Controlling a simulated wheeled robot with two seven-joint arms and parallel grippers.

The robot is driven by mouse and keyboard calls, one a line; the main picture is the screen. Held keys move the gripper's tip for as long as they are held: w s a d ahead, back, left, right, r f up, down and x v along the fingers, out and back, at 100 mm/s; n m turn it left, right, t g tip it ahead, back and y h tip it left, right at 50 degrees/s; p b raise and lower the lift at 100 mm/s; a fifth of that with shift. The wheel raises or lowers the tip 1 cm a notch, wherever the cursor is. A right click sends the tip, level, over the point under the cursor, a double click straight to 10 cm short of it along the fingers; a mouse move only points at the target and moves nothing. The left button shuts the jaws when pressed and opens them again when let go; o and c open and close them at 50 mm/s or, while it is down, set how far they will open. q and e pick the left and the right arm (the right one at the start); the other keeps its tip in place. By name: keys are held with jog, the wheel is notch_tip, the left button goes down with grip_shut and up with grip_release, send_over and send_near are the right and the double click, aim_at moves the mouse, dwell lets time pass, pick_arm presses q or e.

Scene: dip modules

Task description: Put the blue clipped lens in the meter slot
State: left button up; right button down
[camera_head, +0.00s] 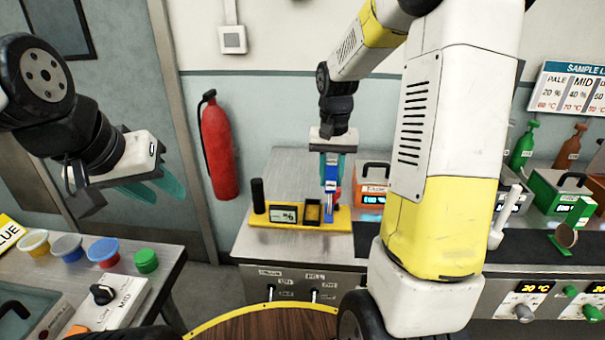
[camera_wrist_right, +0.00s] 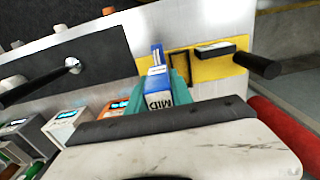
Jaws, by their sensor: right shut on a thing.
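My right gripper (camera_head: 331,172) is shut on the blue clipped lens (camera_head: 330,180), which hangs upright over the right end of the yellow meter base (camera_head: 285,222). In the right wrist view the lens (camera_wrist_right: 157,85) shows a white label reading MID between the teal fingers. The black-framed meter slot (camera_head: 313,212) is just left of the lens; in the wrist view the slot (camera_wrist_right: 180,66) is right of its tip. I cannot tell whether the tip touches the base. My left gripper (camera_head: 155,188) is open and empty at the left, apart from everything.
A black post (camera_head: 257,195) and a small display (camera_head: 283,214) stand on the meter base. An orange-fronted box (camera_head: 372,194) is close on its right. Several lidded pots, including a green one (camera_head: 146,261), sit on the left table. Bare steel lies in front of the meter.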

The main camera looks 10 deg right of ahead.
jog(key=w+a+f, duration=0.3)
jog(key=w+f, duration=0.1)
jog(key=w, duration=0.1)
jog(key=shift+w+a, duration=0.15)
jog(key=shift+w, duration=0.2)
jog(key=shift+f, duration=0.1)
jog(key=shift+f, duration=0.15)
jog(key=c, duration=1.1)
grip_release()
